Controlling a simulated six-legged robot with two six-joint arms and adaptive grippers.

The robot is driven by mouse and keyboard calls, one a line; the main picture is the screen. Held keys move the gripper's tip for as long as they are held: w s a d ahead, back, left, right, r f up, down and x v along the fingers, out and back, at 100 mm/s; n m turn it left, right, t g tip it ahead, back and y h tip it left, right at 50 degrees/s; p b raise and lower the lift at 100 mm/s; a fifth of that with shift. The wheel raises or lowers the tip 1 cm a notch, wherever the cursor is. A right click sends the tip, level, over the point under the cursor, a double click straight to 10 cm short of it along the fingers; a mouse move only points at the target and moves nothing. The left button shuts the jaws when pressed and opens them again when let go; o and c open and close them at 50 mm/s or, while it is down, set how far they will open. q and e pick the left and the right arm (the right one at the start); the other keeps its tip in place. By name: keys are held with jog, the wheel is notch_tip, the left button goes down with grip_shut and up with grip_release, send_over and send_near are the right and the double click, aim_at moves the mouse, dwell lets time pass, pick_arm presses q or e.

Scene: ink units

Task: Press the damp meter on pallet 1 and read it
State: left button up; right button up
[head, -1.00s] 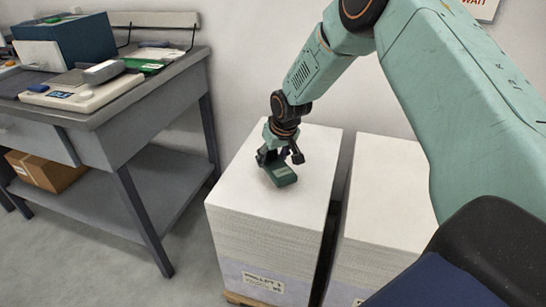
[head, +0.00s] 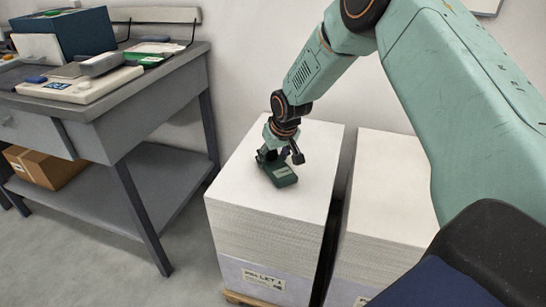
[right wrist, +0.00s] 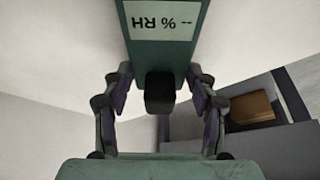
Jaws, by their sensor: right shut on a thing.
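The damp meter (head: 281,174) is a small dark green box on top of the white paper stack of pallet 1 (head: 262,214), whose label (head: 263,278) is on the lower front. My right gripper (head: 272,156) is shut on the meter from above and behind. In the right wrist view the meter (right wrist: 160,55) lies between the two fingers, and its display (right wrist: 161,21) reads "-- % RH", upside down. Whether the meter's underside touches the paper is hard to tell. My left gripper is not in view.
A second paper stack (head: 392,185) stands to the right across a narrow gap. A grey bench (head: 125,120) on the left carries a blue box (head: 75,35), a flat white device (head: 80,88) and other items. A cardboard box (head: 45,168) sits on its lower shelf.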

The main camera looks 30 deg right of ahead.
jog(key=shift+r, duration=0.1)
jog(key=shift+f, duration=0.45)
dwell(0.4)
dwell(2.0)
notch_tip(320, 180, up, 7)
jog(key=p, duration=0.7)
jog(key=shift+p, duration=0.35)
jog(key=shift+s, duration=0.1)
dwell(0.8)
